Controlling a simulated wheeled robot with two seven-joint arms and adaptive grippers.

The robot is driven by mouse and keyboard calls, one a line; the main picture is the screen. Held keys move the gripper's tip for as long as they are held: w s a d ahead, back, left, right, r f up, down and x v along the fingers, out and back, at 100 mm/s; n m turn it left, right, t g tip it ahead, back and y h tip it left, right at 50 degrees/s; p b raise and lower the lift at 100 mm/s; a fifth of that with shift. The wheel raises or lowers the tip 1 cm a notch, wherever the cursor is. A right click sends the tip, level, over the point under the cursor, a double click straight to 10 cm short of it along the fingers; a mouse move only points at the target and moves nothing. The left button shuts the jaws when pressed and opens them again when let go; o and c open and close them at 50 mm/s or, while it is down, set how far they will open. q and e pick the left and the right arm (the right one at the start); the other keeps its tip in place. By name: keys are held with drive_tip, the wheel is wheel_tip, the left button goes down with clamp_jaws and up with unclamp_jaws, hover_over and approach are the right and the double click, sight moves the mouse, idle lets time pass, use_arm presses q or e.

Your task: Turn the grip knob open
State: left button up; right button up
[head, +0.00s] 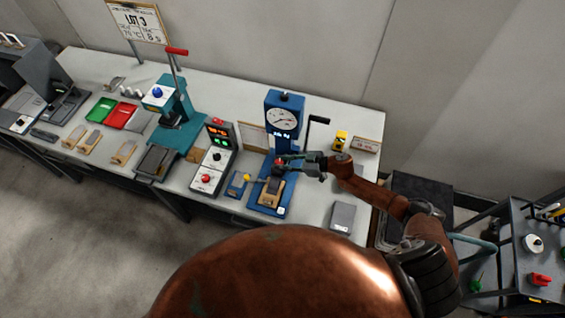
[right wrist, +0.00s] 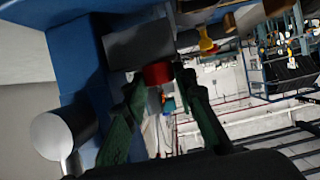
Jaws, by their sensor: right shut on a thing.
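The blue test machine (head: 284,101) with a round dial stands at the right part of the bench. A red knob (head: 279,161) sits low on its front, above the base. My right gripper (head: 284,160) reaches in from the right and is at this knob. In the right wrist view the red knob (right wrist: 158,73) lies between the green fingertips, below a grey block (right wrist: 140,45); the fingers are shut on it. The fingertips partly hide the knob. My left gripper is not in view.
A black crank handle (head: 318,120) juts from the machine's right side. A control box with red digits (head: 218,131) and a teal press (head: 178,110) stand to the left. A grey plate (head: 342,217) lies at the front right. A yellow item (head: 341,139) stands behind my arm.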

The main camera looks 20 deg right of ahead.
drive_tip(key=o, duration=1.2)
drive_tip(key=shift+c, duration=0.2)
